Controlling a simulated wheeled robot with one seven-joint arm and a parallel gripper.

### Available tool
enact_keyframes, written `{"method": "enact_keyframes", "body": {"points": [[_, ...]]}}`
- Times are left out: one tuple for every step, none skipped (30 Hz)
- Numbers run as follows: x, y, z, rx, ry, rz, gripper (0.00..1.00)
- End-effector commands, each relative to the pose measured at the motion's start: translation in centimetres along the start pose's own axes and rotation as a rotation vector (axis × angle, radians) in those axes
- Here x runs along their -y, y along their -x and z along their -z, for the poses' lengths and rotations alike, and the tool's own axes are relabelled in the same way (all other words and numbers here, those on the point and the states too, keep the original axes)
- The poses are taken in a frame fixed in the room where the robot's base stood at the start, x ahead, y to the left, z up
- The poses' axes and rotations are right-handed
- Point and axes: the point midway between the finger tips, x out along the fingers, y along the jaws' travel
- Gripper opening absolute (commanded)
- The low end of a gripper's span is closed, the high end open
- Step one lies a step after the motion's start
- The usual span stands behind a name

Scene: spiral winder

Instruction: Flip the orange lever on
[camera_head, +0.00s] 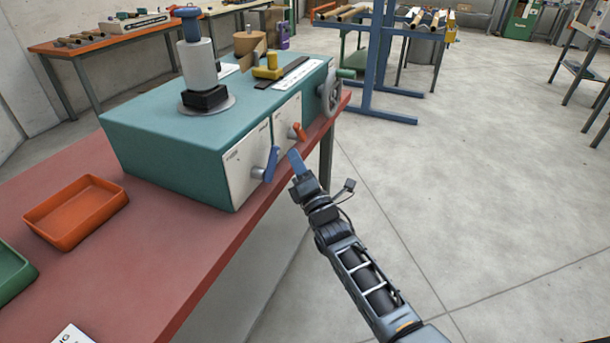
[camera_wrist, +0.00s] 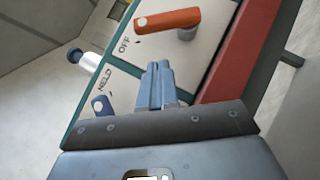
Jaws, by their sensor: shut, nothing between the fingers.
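The orange lever (camera_head: 297,132) is on the right part of the front panel of a teal machine (camera_head: 170,153). In the wrist view the orange lever (camera_wrist: 168,19) lies near the top, beside the lettering "OFF" on the white panel. My gripper (camera_head: 296,160) has blue fingers and is in front of the panel, just below the orange lever in the head view. In the wrist view my gripper (camera_wrist: 157,78) is shut and empty, with its tips apart from the lever. A blue lever (camera_head: 270,164) is on the panel to the left.
The machine stands on a red bench (camera_head: 180,268) whose front edge runs below the panel. A grey handwheel (camera_head: 331,93) is at the machine's right end. An orange tray (camera_head: 77,212) and a green tray (camera_head: 12,272) lie at left. The floor at right is open.

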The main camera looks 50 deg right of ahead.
Motion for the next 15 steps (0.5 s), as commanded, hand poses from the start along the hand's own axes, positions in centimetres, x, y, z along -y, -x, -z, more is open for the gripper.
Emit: {"method": "enact_keyframes", "body": {"points": [[-0.2,-0.8,-0.9,0.005,0.002,0.000,0.00],[-0.2,-1.1,-1.2,0.004,0.002,0.001,0.00],[-0.1,-1.5,-1.6,0.004,0.002,0.001,0.00],[-0.1,-1.7,-1.9,0.003,0.001,0.001,0.00],[-0.1,-2.0,-2.0,0.002,0.002,0.001,0.00],[-0.1,-2.2,-2.2,0.002,0.000,0.000,0.00],[-0.1,-2.4,-2.4,0.002,0.000,0.000,0.00],[-0.1,-2.5,-2.6,0.002,0.000,0.001,0.00],[-0.1,-2.6,-2.7,0.001,0.001,0.001,0.00],[0.0,-2.7,-2.7,0.001,0.001,0.001,0.00],[0.0,-2.7,-2.8,0.001,0.000,0.001,0.00],[0.0,-2.8,-2.8,0.000,0.000,0.000,0.00],[0.0,-2.8,-2.8,0.000,-0.001,0.000,0.00],[0.0,-2.8,-2.9,0.000,-0.001,0.000,0.00],[0.0,-2.8,-2.9,0.000,-0.001,0.000,0.00]]}}
